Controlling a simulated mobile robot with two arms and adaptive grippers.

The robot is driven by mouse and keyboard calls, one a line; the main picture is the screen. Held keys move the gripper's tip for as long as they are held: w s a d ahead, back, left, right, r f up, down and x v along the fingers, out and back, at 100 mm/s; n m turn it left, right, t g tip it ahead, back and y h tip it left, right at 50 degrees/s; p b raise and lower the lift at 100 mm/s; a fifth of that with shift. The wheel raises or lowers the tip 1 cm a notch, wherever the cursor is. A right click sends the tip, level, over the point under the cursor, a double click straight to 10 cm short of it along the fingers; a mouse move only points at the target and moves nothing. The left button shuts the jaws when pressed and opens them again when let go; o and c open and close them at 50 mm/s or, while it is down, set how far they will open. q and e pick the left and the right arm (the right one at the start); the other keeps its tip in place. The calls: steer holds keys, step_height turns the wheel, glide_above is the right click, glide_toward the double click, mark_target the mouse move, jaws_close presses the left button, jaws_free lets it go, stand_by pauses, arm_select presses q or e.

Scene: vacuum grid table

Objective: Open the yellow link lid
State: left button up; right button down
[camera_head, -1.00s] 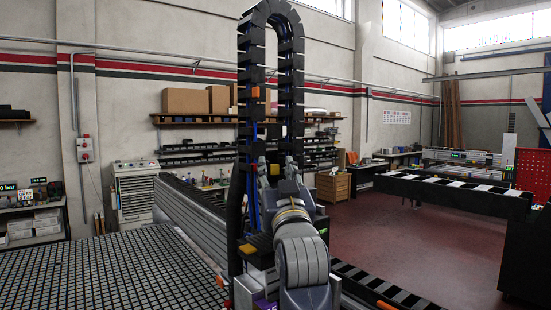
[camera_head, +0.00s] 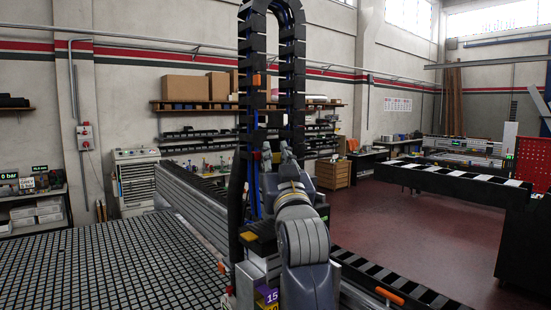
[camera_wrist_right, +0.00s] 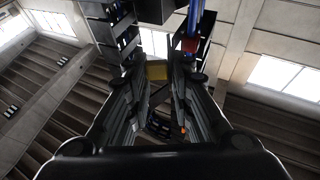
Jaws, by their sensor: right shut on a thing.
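The yellow link lid (camera_wrist_right: 157,71) is a small yellow piece at the black cable chain, between my fingertips in the right wrist view. In the head view, the chain (camera_head: 245,90) rises as a tall black loop, and the lid is too small and covered to make out clearly. My right gripper (camera_head: 278,151) reaches up in front of the chain's lower part. In the right wrist view, the right gripper (camera_wrist_right: 157,78) has its fingers on either side of the lid, shut on it. My left gripper is not in view.
The machine's grid table (camera_head: 90,265) fills the lower left. Blue hoses (camera_head: 253,160) run up inside the chain beside my gripper. A long dark rail (camera_head: 400,290) extends to the lower right. Shelves with boxes (camera_head: 185,88) line the back wall, and red floor lies open at right.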

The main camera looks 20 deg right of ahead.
steer(key=shift+d, duration=0.2)
steer(key=d+n+g+y+b, duration=0.1)
steer(key=n+y+b, duration=0.1)
steer(key=y, duration=0.3)
steer(key=w+d+n+g+y+b, duration=0.1)
steer(key=n+g+y+b, duration=0.1)
steer(key=y, duration=0.3)
steer(key=d+n+g+y+b, duration=0.1)
steer(key=n+y+b, duration=0.1)
steer(key=n+y, duration=0.2)
steer(key=shift+w+d+r+n+y+b, duration=0.1)
steer(key=shift+w+d+n+y+b, duration=0.1)
steer(key=shift+y, duration=0.3)
steer(key=shift+w+d+r+n+y+b, duration=0.1)
steer(key=shift+w+y+b, duration=0.1)
steer(key=shift+y, duration=0.3)
steer(key=shift+r, duration=0.1)
steer(key=c, duration=1.5)
jaws_free()
steer(key=shift+w+f, duration=0.1)
steer(key=shift+f, duration=0.1)
